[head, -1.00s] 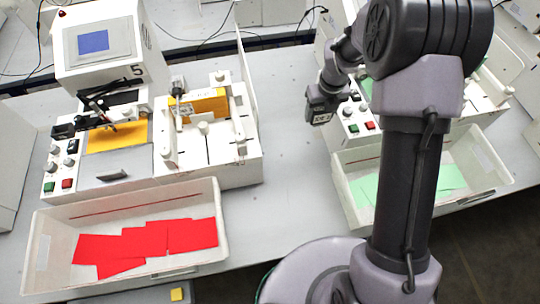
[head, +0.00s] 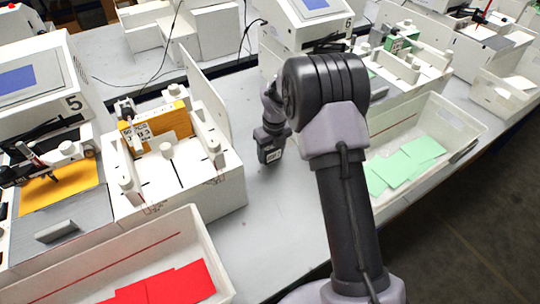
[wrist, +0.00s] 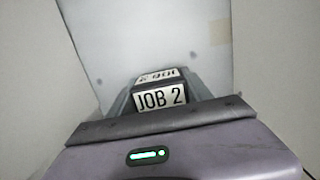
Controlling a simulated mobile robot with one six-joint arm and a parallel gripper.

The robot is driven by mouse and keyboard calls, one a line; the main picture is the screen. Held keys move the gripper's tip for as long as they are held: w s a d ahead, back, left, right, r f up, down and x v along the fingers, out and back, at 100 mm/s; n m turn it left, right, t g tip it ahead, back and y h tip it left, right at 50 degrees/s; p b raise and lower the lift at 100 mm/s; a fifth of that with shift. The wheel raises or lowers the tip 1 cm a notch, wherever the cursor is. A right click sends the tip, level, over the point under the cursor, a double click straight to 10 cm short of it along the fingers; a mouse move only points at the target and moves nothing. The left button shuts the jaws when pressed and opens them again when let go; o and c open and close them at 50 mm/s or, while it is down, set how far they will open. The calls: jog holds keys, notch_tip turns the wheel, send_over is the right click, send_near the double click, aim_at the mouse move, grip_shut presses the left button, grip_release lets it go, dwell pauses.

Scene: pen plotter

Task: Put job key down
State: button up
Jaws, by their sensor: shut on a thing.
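The job key is a small dark block with white labels reading "JOB 2", in the wrist view (wrist: 160,98). In the head view the job key (head: 269,155) hangs at the lower end of my gripper (head: 268,137). My gripper is shut on it and points down. They are over the bare grey table (head: 262,215) between plotter 5 (head: 85,90) and the tray with green cards (head: 455,125). I cannot tell whether the key touches the table. My jaws are mostly hidden in the wrist view.
Plotter 5's white card station (head: 180,185), with a yellow block (head: 165,125) and an upright panel (head: 205,90), stands to the left. A tray with red cards (head: 205,250) is at lower left. Plotter 6 (head: 310,28) stands behind. The table between is clear.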

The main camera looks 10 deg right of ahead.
jog(key=shift+r, duration=0.15)
jog(key=shift+f, duration=0.2)
jog(key=o, duration=1.3)
jog(key=shift+o, duration=0.2)
